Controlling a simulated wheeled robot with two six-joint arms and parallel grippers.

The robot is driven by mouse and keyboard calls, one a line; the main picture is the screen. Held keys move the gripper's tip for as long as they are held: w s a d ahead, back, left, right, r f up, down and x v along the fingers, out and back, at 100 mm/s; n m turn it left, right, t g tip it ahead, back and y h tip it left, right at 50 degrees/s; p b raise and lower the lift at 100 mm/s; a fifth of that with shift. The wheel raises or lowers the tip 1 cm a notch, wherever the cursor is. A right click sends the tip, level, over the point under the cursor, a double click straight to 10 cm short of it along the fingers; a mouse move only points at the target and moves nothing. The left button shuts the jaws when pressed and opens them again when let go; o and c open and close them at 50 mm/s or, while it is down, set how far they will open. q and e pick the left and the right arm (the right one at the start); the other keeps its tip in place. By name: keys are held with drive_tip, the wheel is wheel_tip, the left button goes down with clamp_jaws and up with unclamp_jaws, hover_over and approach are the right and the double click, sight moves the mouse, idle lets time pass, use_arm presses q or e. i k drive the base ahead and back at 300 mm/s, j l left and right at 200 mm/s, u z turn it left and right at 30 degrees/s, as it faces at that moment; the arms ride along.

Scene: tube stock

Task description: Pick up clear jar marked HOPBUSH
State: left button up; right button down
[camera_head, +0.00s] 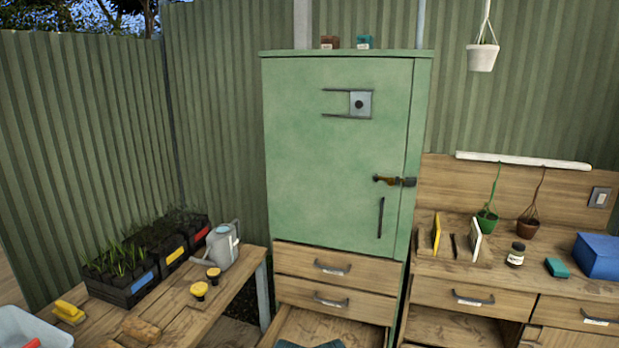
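A small jar (516,254) with a dark lid and a white label stands upright on the right wooden counter. Its label is too small to read, and I cannot tell whether it is clear or whether it is the one marked HOPBUSH. Two small jars or pots with yellow tops, one in front (199,291) and one behind (213,274), stand on the left bench; no name on them is legible. Neither of my grippers is in view.
A shut green cabinet (335,160) stands in the middle above drawers, the lowest pulled open (330,328). The left bench (170,325) holds planters (130,285) and a watering can (222,247). The right counter (445,268) holds a blue box (597,256) and a teal block (557,268).

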sight(516, 254)
drive_tip(key=i, duration=0.55)
drive_tip(key=i+j+z, duration=0.1)
drive_tip(key=i, duration=0.45)
drive_tip(key=z, duration=1.6)
